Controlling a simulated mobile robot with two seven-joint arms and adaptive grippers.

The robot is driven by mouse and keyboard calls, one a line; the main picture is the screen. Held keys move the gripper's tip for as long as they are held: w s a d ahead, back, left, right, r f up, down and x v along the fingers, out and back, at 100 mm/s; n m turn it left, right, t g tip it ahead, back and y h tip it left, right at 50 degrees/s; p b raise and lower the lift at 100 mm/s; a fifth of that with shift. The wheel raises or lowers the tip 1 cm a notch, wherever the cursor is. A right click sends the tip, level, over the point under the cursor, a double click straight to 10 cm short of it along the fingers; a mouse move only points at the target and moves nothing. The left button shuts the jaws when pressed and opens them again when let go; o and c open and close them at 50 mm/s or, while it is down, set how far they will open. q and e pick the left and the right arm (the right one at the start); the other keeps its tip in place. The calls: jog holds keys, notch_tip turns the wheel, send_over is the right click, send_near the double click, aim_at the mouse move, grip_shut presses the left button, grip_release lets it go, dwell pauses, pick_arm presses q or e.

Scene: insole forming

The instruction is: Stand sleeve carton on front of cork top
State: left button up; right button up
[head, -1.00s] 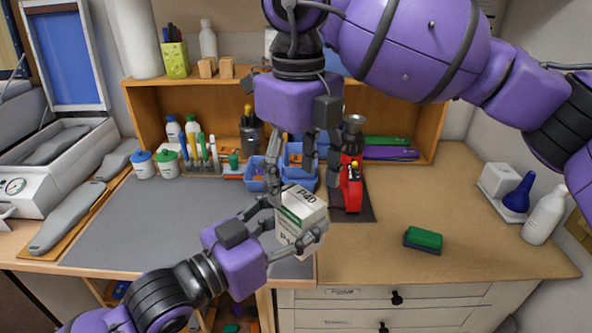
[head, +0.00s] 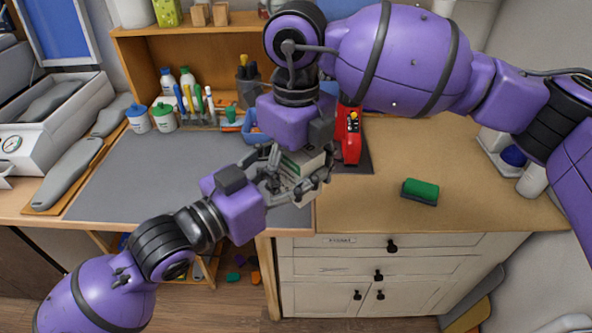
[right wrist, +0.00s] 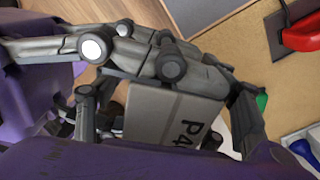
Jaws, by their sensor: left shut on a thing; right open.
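The sleeve carton (head: 306,160), pale with a green band, is held in the air near where the grey mat meets the cork top (head: 370,209). My left gripper (head: 297,184) is shut on it from the front left. My right gripper (head: 298,152) is open, comes from above and is close around the carton; whether it touches is hidden. In the right wrist view, the carton (right wrist: 165,115) shows a grey face marked "P4" between dark fingers. Fingers of both hands cover much of it.
A green sponge (head: 420,191) lies on the cork top to the right. A red device (head: 349,138) stands on a dark mat behind the carton. White bottles stand at the far right. The front middle of the cork top is clear.

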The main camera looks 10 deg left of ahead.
jog(key=shift+s, duration=0.1)
jog(key=c, duration=1.3)
pick_arm(q)
jog(key=o, duration=1.3)
pick_arm(e)
jog(key=shift+c, duration=0.3)
pick_arm(q)
jog(key=shift+f, duration=0.1)
